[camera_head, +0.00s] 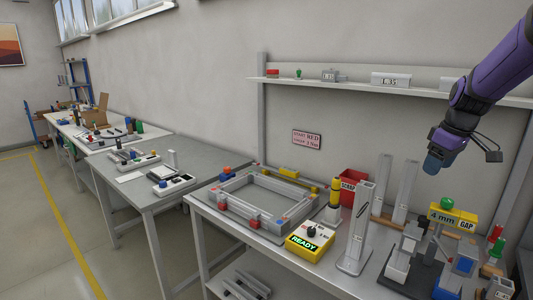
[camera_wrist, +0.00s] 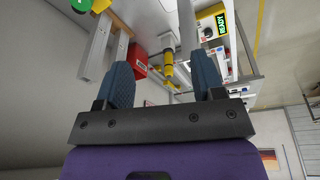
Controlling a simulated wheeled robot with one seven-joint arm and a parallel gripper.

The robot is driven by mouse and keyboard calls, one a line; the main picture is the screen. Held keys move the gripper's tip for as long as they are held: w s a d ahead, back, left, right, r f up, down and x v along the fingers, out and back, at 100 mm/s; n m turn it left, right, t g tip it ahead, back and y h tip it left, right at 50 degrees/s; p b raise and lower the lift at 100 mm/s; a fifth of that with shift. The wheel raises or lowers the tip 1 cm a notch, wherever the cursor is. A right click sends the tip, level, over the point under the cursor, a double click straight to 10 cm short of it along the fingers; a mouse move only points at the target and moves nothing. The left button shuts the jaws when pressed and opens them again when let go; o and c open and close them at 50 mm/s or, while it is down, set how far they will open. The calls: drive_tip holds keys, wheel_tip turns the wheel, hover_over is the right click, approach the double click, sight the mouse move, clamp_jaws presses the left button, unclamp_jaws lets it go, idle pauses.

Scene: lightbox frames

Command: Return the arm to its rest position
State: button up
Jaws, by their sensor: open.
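My purple arm reaches in from the upper right in the head view. My gripper (camera_head: 437,162) hangs above the right part of the near workbench, with clear air under it. In the wrist view my gripper (camera_wrist: 163,88) shows two blue fingers spread apart with nothing between them. The fingers touch nothing that I can see. The near workbench (camera_head: 208,205) carries a rectangular grey frame (camera_head: 231,209), a yellow box marked READY (camera_head: 308,239) and a red scrap bin (camera_head: 353,187).
A wall shelf (camera_head: 350,88) runs behind the arm. More benches (camera_head: 150,190) stand at left, beside open floor (camera_head: 40,230).

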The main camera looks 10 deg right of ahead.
drive_tip(key=s+a+r+h, duration=0.1)
drive_tip(key=s+a+r, duration=0.2)
drive_tip(key=a, duration=0.6)
drive_tip(key=s+a+r+m+t, duration=0.1)
drive_tip(key=s+a+m, duration=0.1)
drive_tip(key=s+a, duration=0.5)
drive_tip(key=s+a+r+m+t, duration=0.1)
drive_tip(key=s+a+m, duration=0.1)
drive_tip(key=s+a, duration=0.5)
drive_tip(key=s, duration=0.5)
drive_tip(key=shift+r+t+y, duration=0.15)
drive_tip(key=shift+t+y, duration=0.15)
